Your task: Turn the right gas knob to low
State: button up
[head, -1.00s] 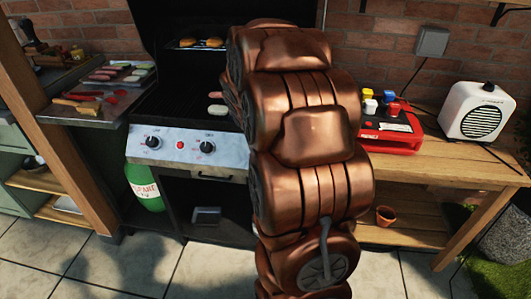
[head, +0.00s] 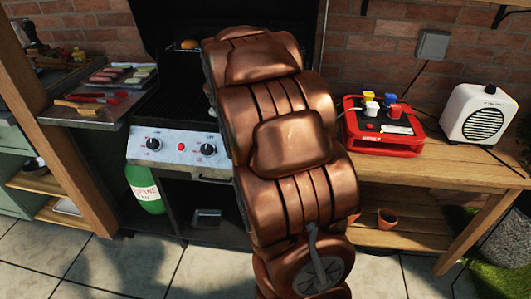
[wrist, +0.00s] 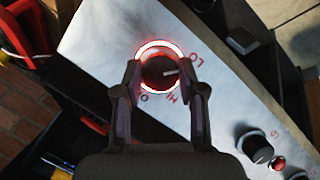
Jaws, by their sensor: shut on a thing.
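The right gas knob (wrist: 155,72) is dark, set in a ring glowing red and white on the pale metal panel (wrist: 105,45), in the wrist view. The letters LO, HI and a partly hidden O stand around it. A white pointer mark on it points right, between LO and HI. My gripper (wrist: 161,75) has one finger on each side of the knob and is shut on it. In the head view my arm hides this knob and my gripper.
The left knob (head: 153,143), a red button (head: 181,146) and the middle knob (head: 207,149) show on the panel. A tray of food (head: 124,74) is at left. A red box (head: 382,140) and white speaker (head: 478,113) stand on the wooden counter at right.

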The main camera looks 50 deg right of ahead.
jog(key=o, duration=1.1)
jog(key=shift+w, duration=0.1)
jog(key=shift+o, duration=0.2)
jog(key=v, duration=1.2)
jog(key=s+a+r+n+g+y+p, duration=0.1)
jog(key=s+a+p, duration=0.4)
jog(key=s+a, duration=0.6)
jog(key=s+a+r+n+g+y+p, duration=0.1)
jog(key=s+a+r+n+y+p, duration=0.1)
jog(key=s+a, duration=1)
jog(key=a+r+y+p, duration=0.1)
jog(key=a+y+p, duration=0.1)
jog(key=a+p, duration=0.1)
jog(key=shift+a+n+g+y, duration=0.2)
jog(key=shift+n+g+y, duration=0.1)
